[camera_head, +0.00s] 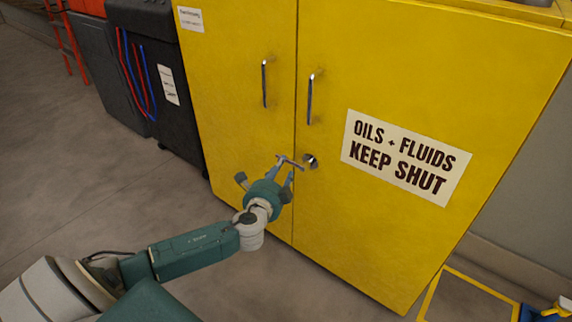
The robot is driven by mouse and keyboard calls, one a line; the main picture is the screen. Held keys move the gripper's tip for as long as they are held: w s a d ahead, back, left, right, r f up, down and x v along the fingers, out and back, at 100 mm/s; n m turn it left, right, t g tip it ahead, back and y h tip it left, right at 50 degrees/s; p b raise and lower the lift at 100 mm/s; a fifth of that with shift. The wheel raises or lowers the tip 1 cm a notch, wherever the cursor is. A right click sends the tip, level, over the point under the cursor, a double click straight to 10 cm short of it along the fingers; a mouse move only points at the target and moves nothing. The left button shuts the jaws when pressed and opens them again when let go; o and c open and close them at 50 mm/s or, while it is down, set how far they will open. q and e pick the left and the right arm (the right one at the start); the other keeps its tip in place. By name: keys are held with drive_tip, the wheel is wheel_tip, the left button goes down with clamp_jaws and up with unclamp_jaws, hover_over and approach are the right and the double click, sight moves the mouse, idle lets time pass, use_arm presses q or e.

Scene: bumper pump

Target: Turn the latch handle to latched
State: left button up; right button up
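The yellow cabinet (400,75) has two shut doors that meet at a vertical seam. The latch handle (291,161) is a small metal bar standing out from a round fitting on the right door, just right of the seam. The bar runs roughly sideways in the picture, slightly down to the right. My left gripper (283,170) is at the handle, with its fingers pointing up toward the bar. The fingers show a gap between them; whether they touch the bar is unclear. My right gripper is out of view.
Two vertical door pulls (310,99) stand above the latch. An "OILS + FLUIDS KEEP SHUT" sign (405,160) is on the right door. A dark cabinet with red and blue hoses (139,80) stands at left. The floor (90,175) at left is clear.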

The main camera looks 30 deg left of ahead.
sight(286, 161)
use_arm(q)
drive_tip(key=b+x, duration=0.1)
drive_tip(key=x, duration=0.5)
drive_tip(key=shift+w+a+f, duration=0.1)
drive_tip(key=shift+w+f, duration=0.05)
drive_tip(key=shift+w, duration=0.15)
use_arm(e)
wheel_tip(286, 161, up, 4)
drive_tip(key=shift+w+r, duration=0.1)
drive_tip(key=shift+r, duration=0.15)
use_arm(q)
clamp_jaws()
